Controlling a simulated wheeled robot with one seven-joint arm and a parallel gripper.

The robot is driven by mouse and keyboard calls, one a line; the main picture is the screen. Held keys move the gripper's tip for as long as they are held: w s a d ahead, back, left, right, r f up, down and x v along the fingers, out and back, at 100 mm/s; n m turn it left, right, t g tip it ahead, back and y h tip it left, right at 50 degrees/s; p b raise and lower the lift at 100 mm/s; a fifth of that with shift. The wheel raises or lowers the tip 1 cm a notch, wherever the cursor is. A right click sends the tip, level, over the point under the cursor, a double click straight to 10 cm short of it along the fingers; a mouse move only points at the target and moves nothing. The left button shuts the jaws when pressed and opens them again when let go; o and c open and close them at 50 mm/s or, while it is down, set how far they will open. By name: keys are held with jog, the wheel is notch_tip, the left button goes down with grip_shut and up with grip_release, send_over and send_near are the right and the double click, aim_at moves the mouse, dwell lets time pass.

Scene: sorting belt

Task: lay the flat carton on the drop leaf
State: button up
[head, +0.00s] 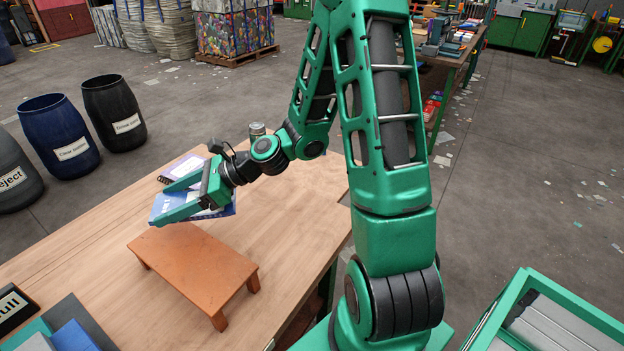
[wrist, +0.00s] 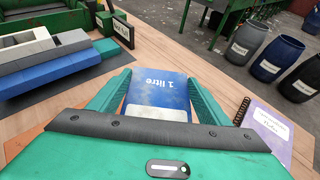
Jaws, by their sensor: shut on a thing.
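The flat carton, blue and white and marked "1 litre" in the wrist view (wrist: 160,92), is between the fingers of my gripper (wrist: 158,78). In the head view my gripper (head: 163,204) is shut on the carton (head: 222,209) and holds it roughly level, just beyond the far edge of an orange-brown low stand. This stand (head: 193,262) has short legs and a bare top on the wooden table. I cannot tell for sure whether it is the drop leaf. The gripper hides part of the carton, and the gap beneath it is unclear.
A spiral notebook (head: 184,166) lies close beside the carton, and a metal can (head: 257,130) stands behind my wrist. Blue and grey blocks (wrist: 62,62) and a small sign (wrist: 122,31) are at the table's other end. Labelled barrels (head: 60,136) stand on the floor beyond.

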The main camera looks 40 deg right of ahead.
jog(key=w+d+f+m+t+h, duration=0.2)
jog(key=w+d+m+t+h, duration=0.3)
jog(key=d, duration=0.6)
jog(key=m+t+h, duration=0.2)
jog(key=m+h, duration=0.6)
send_over(319, 171)
jog(key=f, duration=1.1)
jog(key=shift+a, duration=0.2)
jog(key=shift+d+f, duration=0.25)
jog(key=shift+d, duration=0.05)
jog(key=shift+f, duration=1.9)
jog(key=shift+f, duration=0.1)
jog(key=shift+f, duration=0.3)
